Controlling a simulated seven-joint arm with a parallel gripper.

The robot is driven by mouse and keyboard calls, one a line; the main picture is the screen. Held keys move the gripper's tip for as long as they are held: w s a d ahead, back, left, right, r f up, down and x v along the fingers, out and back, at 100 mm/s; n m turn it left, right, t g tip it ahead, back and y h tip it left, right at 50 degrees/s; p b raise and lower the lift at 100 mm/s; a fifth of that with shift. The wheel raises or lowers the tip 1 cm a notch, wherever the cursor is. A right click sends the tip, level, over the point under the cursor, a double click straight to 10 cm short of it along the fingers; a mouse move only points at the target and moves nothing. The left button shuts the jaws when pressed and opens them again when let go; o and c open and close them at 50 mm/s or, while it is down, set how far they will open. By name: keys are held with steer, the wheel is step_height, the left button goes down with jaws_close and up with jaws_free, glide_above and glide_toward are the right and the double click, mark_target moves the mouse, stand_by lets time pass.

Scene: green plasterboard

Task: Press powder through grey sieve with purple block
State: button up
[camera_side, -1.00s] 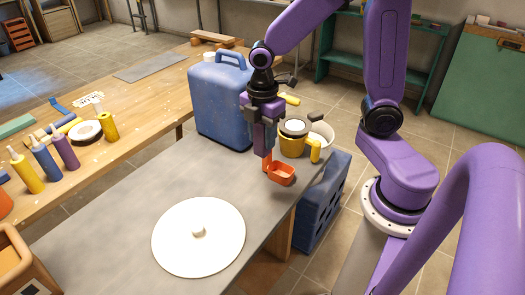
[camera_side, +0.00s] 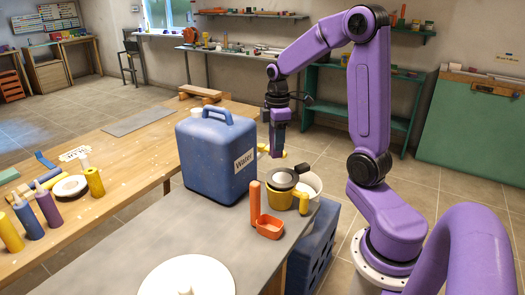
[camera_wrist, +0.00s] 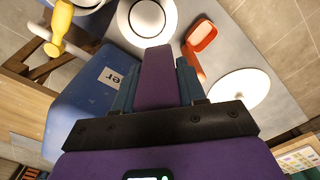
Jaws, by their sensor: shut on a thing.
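My gripper (camera_side: 278,140) is raised beyond the blue water canister, above and behind the sieve, apart from it. It is shut on the purple block (camera_wrist: 158,75), which shows between the fingers in the wrist view. The grey sieve (camera_side: 283,180) rests on top of a yellow mug (camera_side: 277,199), with a dark handle sticking out right. A pale mound of powder (camera_side: 284,179) shows in the sieve. The orange scoop (camera_side: 269,227) stands on the grey table in front of the mug, its handle upright. It also shows in the wrist view (camera_wrist: 200,37).
The blue canister (camera_side: 216,160) stands close left of the mug. A white disc (camera_side: 187,278) lies at the front of the grey table; bottles (camera_side: 95,182) stand on the wooden table. The grey table's middle is clear.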

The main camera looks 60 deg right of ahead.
steer(key=shift+m, duration=0.7)
steer(key=shift+s+d+f, duration=0.1)
steer(key=shift+d+f, duration=0.5)
steer(key=shift+f, duration=1.25)
steer(key=shift+s+d+f, duration=0.15)
steer(key=shift+d+f, duration=0.4)
steer(key=shift+f, duration=1.25)
steer(key=shift+s+d+f, duration=0.1)
steer(key=shift+d+f, duration=0.5)
steer(key=shift+f, duration=1.25)
steer(key=shift+f, duration=0.6)
step_height(320, 180, up, 7)
steer(key=shift+f, duration=2.95)
steer(key=shift+f, duration=0.2)
